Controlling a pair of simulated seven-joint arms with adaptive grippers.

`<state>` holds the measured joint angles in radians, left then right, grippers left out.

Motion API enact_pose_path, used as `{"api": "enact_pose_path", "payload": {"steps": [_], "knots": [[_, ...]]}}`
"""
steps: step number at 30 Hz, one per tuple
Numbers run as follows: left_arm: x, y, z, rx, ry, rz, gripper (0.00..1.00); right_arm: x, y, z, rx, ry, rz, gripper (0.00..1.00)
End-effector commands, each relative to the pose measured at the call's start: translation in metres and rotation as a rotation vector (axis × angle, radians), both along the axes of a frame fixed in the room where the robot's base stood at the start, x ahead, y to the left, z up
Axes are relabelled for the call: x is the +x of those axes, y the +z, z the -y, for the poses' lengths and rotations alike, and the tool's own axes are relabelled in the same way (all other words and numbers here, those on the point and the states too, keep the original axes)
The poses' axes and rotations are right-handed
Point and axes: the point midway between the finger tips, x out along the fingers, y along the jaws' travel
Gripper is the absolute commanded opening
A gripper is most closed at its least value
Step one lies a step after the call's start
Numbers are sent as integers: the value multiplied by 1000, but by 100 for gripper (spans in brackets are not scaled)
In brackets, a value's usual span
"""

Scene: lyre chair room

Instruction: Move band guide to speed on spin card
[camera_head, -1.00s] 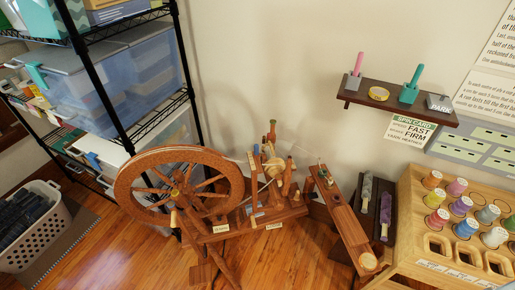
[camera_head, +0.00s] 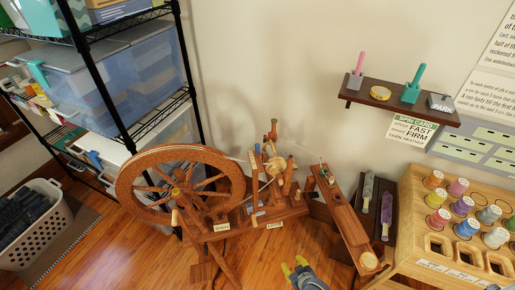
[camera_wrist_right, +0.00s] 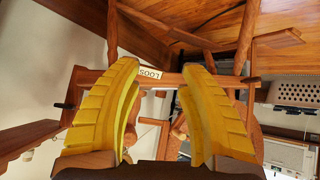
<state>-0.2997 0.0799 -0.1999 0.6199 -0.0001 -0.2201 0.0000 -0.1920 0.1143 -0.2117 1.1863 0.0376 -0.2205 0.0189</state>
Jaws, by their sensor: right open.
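The spinning wheel's big wheel (camera_head: 180,188) stands on the left of its wooden bench in the head view, with small labels (camera_head: 221,227) on the bench. I cannot tell which small part there is the band guide. The spin card (camera_head: 411,131) hangs below the wall shelf and reads speed FAST, brake FIRM, yarn HEATHER. My right gripper (camera_head: 294,266) is at the bottom, in front of the bench. In the right wrist view its yellow fingers (camera_wrist_right: 160,72) are apart and empty, with a wooden bar and a label reading "LOOS" (camera_wrist_right: 150,73) beyond them. My left gripper does not show.
A narrow wooden bench (camera_head: 345,225) and a spool rack (camera_head: 410,225) stand right. The wall shelf (camera_head: 385,95) holds small items. Floor shows in front of the wheel.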

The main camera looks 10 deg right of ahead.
Motion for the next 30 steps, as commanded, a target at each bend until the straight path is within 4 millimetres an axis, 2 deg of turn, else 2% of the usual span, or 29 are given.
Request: {"api": "enact_pose_path", "payload": {"steps": [1,3,5,6,10,12,15,18,21,25,30], "knots": [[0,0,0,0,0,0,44,32,36,-7,21,1,79,40],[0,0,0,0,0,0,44,69,85,-16,52,3,179,40],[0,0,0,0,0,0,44,95,129,-23,80,5,264,40],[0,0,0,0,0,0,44,110,159,-28,99,8,319,40],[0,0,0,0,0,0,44,142,252,-42,159,17,480,40],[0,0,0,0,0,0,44,151,295,-48,189,22,552,40],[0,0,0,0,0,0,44,155,345,-54,226,27,634,40],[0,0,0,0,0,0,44,155,381,-58,256,32,691,40],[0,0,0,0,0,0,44,154,403,-60,278,34,725,40],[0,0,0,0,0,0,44,156,416,-62,298,32,743,40],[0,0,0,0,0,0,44,172,415,-66,304,29,740,40]]}}
